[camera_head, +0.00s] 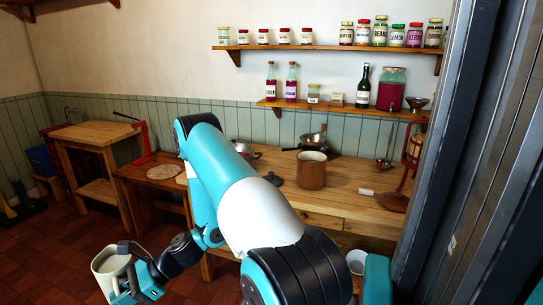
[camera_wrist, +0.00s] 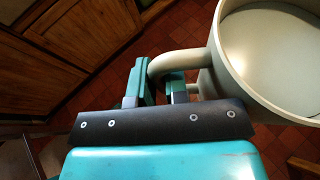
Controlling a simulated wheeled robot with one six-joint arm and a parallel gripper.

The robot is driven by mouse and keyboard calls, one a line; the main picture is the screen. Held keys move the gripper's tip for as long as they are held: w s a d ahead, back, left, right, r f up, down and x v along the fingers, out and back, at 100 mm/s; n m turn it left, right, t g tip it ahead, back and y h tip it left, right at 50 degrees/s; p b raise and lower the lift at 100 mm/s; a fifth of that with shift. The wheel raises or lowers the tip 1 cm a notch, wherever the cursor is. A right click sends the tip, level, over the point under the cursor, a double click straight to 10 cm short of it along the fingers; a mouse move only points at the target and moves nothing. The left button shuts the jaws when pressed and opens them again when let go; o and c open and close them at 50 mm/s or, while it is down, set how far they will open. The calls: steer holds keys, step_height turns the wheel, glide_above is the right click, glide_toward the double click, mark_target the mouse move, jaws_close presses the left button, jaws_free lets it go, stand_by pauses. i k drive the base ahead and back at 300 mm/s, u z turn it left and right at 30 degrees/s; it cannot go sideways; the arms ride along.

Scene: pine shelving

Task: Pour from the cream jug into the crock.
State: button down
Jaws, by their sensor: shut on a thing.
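The cream jug (camera_head: 107,278) is at the lower left of the head view, held out over the floor in front of the bench. It looks upright. My gripper (camera_head: 137,279) is shut on its handle. In the wrist view the jug (camera_wrist: 218,50) fills the right side, its handle between the jaws of my gripper (camera_wrist: 160,82). I look partly into the jug but cannot tell what it holds. The brown crock (camera_head: 311,173) stands upright on the wooden bench, right of my arm and well apart from the jug.
A dark lid (camera_head: 273,179) lies left of the crock, and a small white block (camera_head: 366,192) lies to its right. A pan (camera_head: 313,140) is behind it. Shelves (camera_head: 335,106) with bottles and jars hang above. A grey post (camera_head: 468,150) stands at right.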

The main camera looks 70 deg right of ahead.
mark_target(311, 165)
steer(key=z, duration=2.9)
